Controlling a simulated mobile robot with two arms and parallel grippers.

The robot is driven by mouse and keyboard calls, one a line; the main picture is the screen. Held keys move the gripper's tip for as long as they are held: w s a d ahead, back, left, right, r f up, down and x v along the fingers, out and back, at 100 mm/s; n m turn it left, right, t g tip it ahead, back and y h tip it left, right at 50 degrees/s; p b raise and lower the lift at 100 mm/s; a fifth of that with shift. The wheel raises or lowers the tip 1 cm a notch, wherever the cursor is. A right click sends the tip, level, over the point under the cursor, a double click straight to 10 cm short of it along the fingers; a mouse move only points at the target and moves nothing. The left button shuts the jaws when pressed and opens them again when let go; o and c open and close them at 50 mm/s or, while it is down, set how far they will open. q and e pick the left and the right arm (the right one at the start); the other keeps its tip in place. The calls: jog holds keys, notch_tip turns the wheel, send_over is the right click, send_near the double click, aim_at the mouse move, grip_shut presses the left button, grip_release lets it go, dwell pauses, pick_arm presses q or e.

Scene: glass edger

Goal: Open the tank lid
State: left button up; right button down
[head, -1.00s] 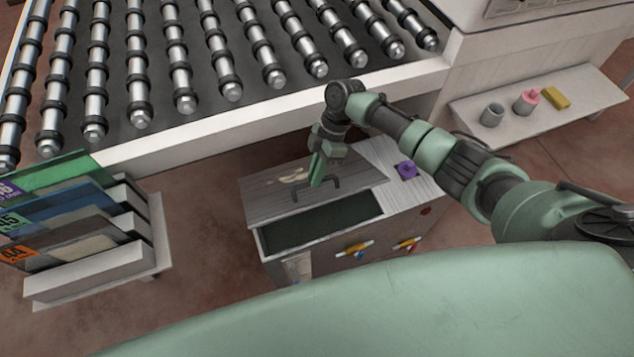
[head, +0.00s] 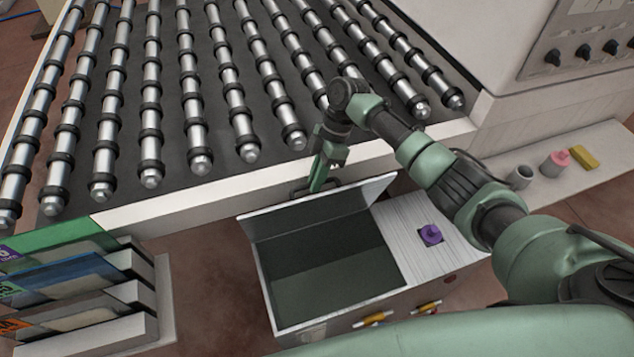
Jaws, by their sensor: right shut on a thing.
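The tank (head: 268,290) stands below the roller conveyor, its dark inside showing through the open top. Its lid (head: 318,208) is tilted up steeply at the back edge, with its underside towards me. My right gripper (head: 312,188) is at the upper edge of the lid, on its far side, shut on the lid's handle (head: 300,192), which is mostly hidden by the lid and the fingers. My left gripper is not in view.
The roller conveyor (head: 180,100) and its white front rail (head: 180,200) lie just behind the lid. A purple item (head: 430,235) sits on the fixed top at the tank's right. Yellow-handled valves (head: 375,318) are on the tank's front. A rack with glass sheets (head: 140,325) stands at left.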

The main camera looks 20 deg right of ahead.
jog(key=shift+f, duration=0.3)
jog(key=c, duration=1.5)
grip_release()
jog(key=shift+w, duration=0.15)
jog(key=shift+o, duration=0.2)
jog(key=b+v, duration=0.2)
jog(key=v, duration=0.5)
jog(key=shift+w+d+r, duration=0.2)
jog(key=shift+w+r, duration=0.1)
jog(key=shift+w, duration=0.05)
